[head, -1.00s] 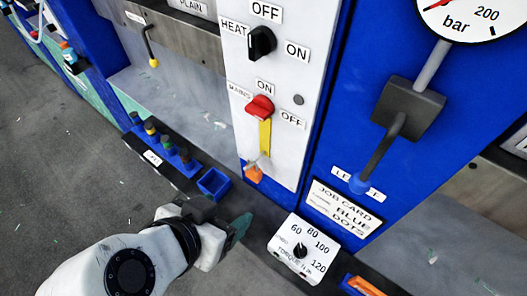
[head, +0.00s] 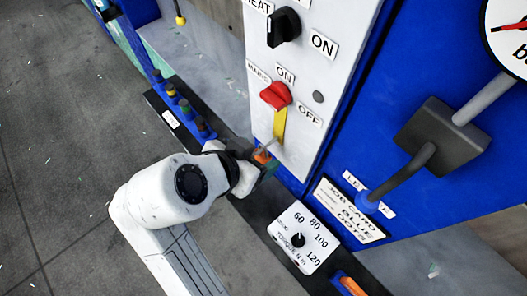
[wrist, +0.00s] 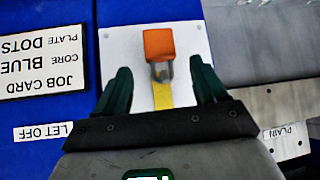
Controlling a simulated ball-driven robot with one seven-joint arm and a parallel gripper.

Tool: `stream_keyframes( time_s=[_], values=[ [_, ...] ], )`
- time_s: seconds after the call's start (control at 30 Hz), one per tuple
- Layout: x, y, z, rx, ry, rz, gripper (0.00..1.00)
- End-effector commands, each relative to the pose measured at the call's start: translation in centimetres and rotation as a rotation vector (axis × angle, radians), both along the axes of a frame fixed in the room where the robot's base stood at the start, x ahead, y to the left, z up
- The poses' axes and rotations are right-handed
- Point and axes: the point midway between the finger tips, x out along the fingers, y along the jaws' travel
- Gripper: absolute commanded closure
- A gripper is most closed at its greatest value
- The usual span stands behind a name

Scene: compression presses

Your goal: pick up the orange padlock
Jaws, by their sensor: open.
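The orange padlock (wrist: 159,43) hangs by its grey shackle at the end of the yellow strip (wrist: 162,94) on the white switch panel. In the head view the padlock (head: 262,156) is partly hidden by my gripper. My gripper (wrist: 160,84) is open in the wrist view. Its two green fingers stand left and right of the yellow strip, and the padlock shows between and just beyond the fingertips. I cannot tell how far the fingers are from it in depth. In the head view my gripper (head: 268,162) is at the panel's lower edge.
The red MAINS switch (head: 276,96) is above the padlock. A torque dial box (head: 304,237) stands to the right of my gripper on the dark ledge. A rack with several coloured knobs (head: 184,106) is to the left. A grey lever (head: 415,165) juts from the blue panel.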

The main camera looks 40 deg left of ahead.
Motion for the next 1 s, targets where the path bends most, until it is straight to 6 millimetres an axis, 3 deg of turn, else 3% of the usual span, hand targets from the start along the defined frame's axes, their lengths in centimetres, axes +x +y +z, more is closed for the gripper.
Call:
stream_keyframes(
  time_s=[0.3,0.6,1.0],
  values=[
    [2.9,0.5,-2.8,-0.002,0.002,-0.001,0.29],
    [3.2,0.6,-3.2,0.000,0.001,0.000,0.29],
    [3.2,0.6,-3.2,-0.001,0.001,0.001,0.67]
  ],
)
